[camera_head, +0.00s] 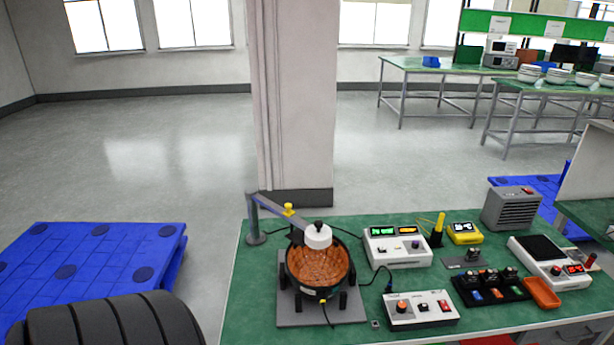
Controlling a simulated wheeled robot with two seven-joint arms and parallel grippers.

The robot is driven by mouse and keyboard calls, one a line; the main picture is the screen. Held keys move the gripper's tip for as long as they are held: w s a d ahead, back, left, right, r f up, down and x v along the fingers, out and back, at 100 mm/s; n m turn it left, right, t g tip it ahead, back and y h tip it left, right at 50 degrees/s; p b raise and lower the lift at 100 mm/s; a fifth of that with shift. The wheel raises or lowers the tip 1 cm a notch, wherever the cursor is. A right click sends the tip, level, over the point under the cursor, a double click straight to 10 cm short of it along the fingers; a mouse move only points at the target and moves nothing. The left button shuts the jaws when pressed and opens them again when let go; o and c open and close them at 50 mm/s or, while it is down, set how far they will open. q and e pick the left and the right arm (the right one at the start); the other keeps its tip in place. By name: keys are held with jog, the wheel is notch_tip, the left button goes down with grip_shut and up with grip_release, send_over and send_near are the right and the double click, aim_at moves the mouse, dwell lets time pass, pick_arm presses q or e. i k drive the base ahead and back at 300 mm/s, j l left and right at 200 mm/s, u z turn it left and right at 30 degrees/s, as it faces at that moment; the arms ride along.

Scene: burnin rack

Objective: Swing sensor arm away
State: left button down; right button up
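The sensor arm (282,209) is a grey bar on an upright grey post (253,219) at the left back of the green table. It reaches right and slightly down over a round pot (296,284) with a brown-orange inside. A white cylinder with a black top (318,236) is at the arm's end, over the back of the pot's opening. The pot stands on a grey plate (292,316). Neither of my grippers shows in this view.
Right of the pot stand two white control boxes (397,247) (421,310), a yellow meter (464,233), a black tray of small modules (491,288), an orange tray (542,292), a scale (540,252) and a grey vented box (511,208). A cable runs beside the pot. Blue pallets (90,262) lie left of the table.

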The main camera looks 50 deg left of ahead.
aim_at(317, 236)
jog(key=u, duration=1.65)
